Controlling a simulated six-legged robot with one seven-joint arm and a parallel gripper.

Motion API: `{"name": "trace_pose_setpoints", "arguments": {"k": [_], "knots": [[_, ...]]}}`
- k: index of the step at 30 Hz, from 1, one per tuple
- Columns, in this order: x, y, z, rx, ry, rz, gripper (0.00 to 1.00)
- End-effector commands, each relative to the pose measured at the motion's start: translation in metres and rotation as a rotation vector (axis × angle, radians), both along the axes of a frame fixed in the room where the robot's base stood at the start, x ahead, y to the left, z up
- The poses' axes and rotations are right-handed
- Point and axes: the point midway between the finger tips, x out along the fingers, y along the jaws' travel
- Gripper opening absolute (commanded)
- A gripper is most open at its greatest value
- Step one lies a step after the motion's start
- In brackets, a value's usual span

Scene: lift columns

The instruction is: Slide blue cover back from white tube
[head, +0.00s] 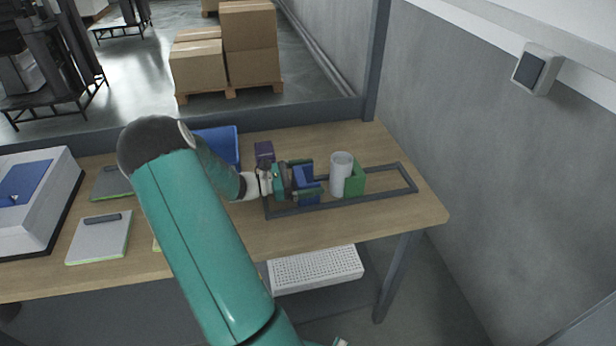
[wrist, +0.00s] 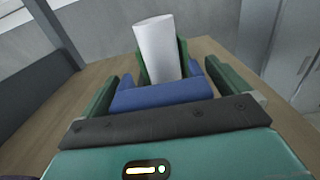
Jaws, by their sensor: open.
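The white tube (head: 341,174) stands upright in a green holder (head: 357,181) on the table; it also shows in the wrist view (wrist: 157,48). The blue cover (head: 307,187) is to the left of the tube in the head view, apart from it at the base. In the wrist view the blue cover (wrist: 160,93) lies between my fingers, in front of the tube. My gripper (head: 305,178) is open, with its green fingers on both sides of the blue cover. I cannot tell whether the fingers touch it.
A dark rail frame (head: 390,200) surrounds the holder and cover on the wooden table (head: 400,225). Notebooks (head: 100,240) and a white device (head: 40,200) are at left. A wall bounds the right.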

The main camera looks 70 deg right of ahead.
Motion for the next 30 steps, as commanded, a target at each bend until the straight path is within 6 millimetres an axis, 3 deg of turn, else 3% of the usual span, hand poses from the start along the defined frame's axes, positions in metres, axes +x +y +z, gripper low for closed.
{"name": "trace_pose_setpoints", "arguments": {"k": [15, 30], "knots": [[0.062, 0.036, 0.0, -0.001, 0.001, 0.002, 1.0], [0.064, 0.038, 0.0, 0.0, 0.0, 0.0, 1.0]]}}
